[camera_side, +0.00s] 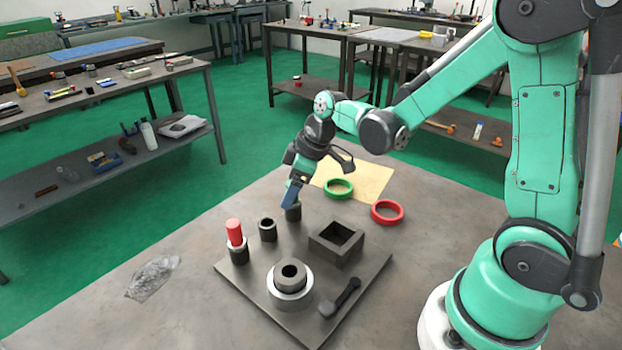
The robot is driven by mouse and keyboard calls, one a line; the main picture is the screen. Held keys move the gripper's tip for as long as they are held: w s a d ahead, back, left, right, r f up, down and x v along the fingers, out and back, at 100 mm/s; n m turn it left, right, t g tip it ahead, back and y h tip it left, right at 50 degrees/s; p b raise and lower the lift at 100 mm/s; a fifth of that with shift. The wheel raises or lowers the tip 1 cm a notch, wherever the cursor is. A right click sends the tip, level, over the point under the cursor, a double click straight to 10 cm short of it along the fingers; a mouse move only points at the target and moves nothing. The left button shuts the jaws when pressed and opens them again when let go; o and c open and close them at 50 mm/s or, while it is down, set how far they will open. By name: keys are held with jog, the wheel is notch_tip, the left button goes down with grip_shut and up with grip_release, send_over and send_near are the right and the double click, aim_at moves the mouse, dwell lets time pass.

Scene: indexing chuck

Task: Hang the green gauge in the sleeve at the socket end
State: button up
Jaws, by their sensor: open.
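My gripper (291,204) points down with a blue finger just above, or touching, the rear short dark sleeve (293,214); I cannot tell which. It is open, and its far finger is hidden. A middle dark sleeve (268,231) stands with its bore empty. A front-left dark sleeve (239,256) has a red cylinder (234,231) standing up out of it. No green cylinder shows. The only loose green thing I see is a green ring (338,195), lying flat behind the plate. The round chuck (290,298) has a pale collar and a dark hollow centre.
A dark base plate (243,273) carries the sleeves, chuck, a square open-topped box (336,251) and a black handle (340,298). A red ring (387,212) lies right of a yellow sheet (370,178). A grey smudged patch (153,277) marks the table's left; the table around it is clear.

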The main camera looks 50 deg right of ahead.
jog(key=shift+v, duration=2.8)
jog(key=shift+s, duration=0.1)
jog(key=s+a+r+m+t+h, duration=0.2)
jog(key=s+a+m+t, duration=0.1)
jog(key=s+m, duration=0.3)
jog(key=shift+s+a+r+m+t, duration=0.3)
jog(key=shift+s+r+m, duration=0.1)
jog(key=shift+s, duration=0.05)
